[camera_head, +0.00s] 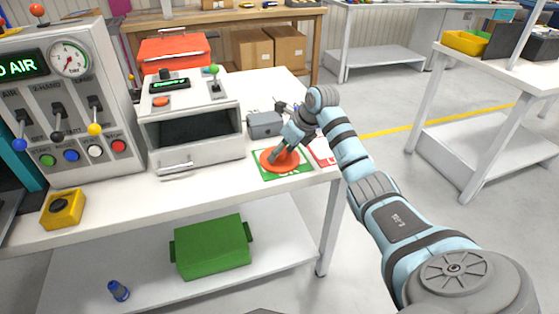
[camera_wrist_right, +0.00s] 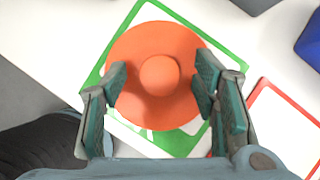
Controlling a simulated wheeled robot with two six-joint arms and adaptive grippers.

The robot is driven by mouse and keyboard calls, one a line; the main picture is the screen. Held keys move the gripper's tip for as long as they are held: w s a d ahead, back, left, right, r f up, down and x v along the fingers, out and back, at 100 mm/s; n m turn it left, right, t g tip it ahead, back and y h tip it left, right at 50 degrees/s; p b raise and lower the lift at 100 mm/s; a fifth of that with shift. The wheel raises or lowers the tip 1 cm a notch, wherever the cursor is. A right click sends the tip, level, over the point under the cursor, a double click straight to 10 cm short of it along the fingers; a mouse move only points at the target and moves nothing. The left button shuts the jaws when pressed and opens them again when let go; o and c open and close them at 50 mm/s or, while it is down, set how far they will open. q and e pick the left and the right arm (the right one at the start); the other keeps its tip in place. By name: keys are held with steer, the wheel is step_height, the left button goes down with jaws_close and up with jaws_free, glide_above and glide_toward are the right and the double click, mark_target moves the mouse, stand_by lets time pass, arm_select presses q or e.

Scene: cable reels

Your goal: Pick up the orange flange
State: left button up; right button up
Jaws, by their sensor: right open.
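The orange flange (camera_head: 273,162) is a round disc lying on a green-bordered white card on the white workbench. In the right wrist view the flange (camera_wrist_right: 142,48) shows a raised round hub in its middle. My right gripper (camera_wrist_right: 160,80) is open, with one finger on each side of the hub, over the disc. A gap shows between each finger and the hub. In the head view my right gripper (camera_head: 277,156) reaches down over the flange from the upper right. My left gripper is in neither view.
A red-bordered card (camera_head: 325,152) lies just right of the green card (camera_head: 294,177). A grey box (camera_head: 264,126) stands behind the flange. A white machine with an open front (camera_head: 192,158) stands to the left. The bench's front edge is close.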

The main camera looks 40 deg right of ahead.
steer(key=shift+r, duration=0.15)
steer(key=c, duration=1.2)
